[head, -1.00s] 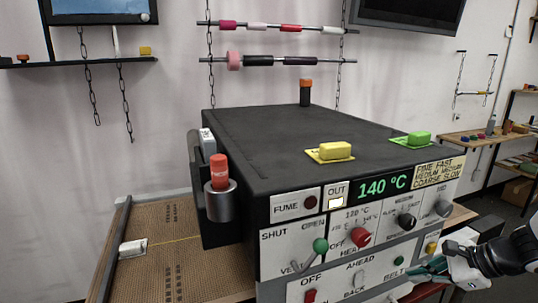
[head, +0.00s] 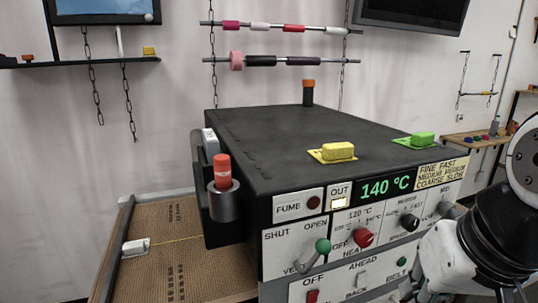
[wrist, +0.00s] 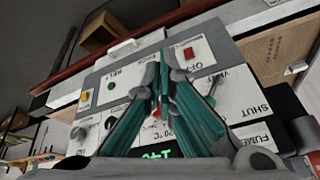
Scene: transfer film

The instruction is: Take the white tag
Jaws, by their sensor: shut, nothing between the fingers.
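A small white block (head: 135,247), possibly the white tag, lies on the brown perforated mat (head: 190,275) left of the black machine (head: 300,145). No writing can be read on it. Another white piece (wrist: 120,48) shows beyond the lower edge of the panel in the wrist view; I cannot tell what it is. My gripper (wrist: 163,65) is shut and empty, its teal fingers meeting in front of the machine's control panel (wrist: 120,85). In the head view my arm is at the lower right; its fingertips are not clear there.
The panel carries a green-knobbed lever (head: 322,246), a red knob (head: 363,238) and other dials. A red-capped cylinder (head: 222,172) sits in a holder on the machine's left side. Yellow (head: 338,151) and green (head: 423,139) blocks lie on top. Wall bars hang behind.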

